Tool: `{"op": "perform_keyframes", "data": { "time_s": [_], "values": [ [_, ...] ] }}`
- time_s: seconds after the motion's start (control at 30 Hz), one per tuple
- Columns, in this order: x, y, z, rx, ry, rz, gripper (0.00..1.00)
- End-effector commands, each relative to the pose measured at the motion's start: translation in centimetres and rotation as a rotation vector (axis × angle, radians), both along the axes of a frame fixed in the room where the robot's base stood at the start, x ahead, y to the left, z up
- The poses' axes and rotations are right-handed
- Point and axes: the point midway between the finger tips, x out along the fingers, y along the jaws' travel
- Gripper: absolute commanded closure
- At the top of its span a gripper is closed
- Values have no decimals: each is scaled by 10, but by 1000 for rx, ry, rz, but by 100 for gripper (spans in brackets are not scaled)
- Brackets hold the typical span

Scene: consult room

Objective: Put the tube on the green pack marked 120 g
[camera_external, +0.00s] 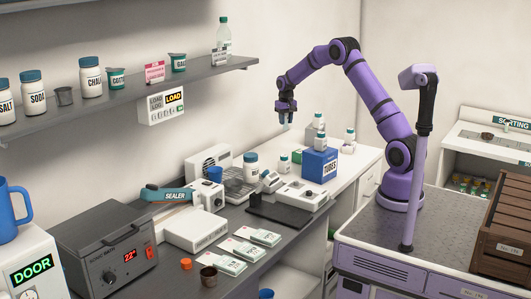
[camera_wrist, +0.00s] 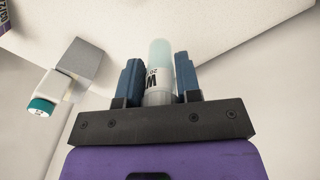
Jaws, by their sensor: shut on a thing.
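My gripper (camera_external: 285,116) is raised near the wall, above the white counter. In the wrist view its two blue fingers (camera_wrist: 159,80) are shut on a pale, translucent tube (camera_wrist: 160,62) with dark print, partly hidden between them. Three flat white packs with green parts (camera_external: 241,250) lie on the dark counter, well below and left of my gripper. A small green block (camera_external: 297,156) is just left of the blue box marked TUBES (camera_external: 320,164). I cannot read a 120 g mark on any of them.
White bottles stand on and around the blue box; a larger capped bottle (camera_external: 251,166) is left of it. A white device (camera_external: 302,195) and a dark flat plate (camera_external: 278,211) lie in front. The wall shelf (camera_external: 130,92) is left of my arm. The wrist view shows a teal-capped bottle (camera_wrist: 42,106).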

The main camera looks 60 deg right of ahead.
Motion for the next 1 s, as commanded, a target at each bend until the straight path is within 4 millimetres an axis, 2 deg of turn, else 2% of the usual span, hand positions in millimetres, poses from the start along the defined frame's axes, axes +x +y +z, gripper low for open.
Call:
{"op": "perform_keyframes", "data": {
  "time_s": [0.03, 0.2, 0.4, 0.53, 0.8, 1.0],
  "values": [
    [-16, 2, 6, 1, 1, -11, 91],
    [-58, 8, 16, 1, -1, -40, 91],
    [-86, 13, 20, 1, 0, -60, 91],
    [-92, 14, 10, 2, 2, -64, 91],
    [-92, 14, -34, 2, 2, -64, 91],
    [-92, 14, -46, 2, 1, -64, 91]
  ]
}}
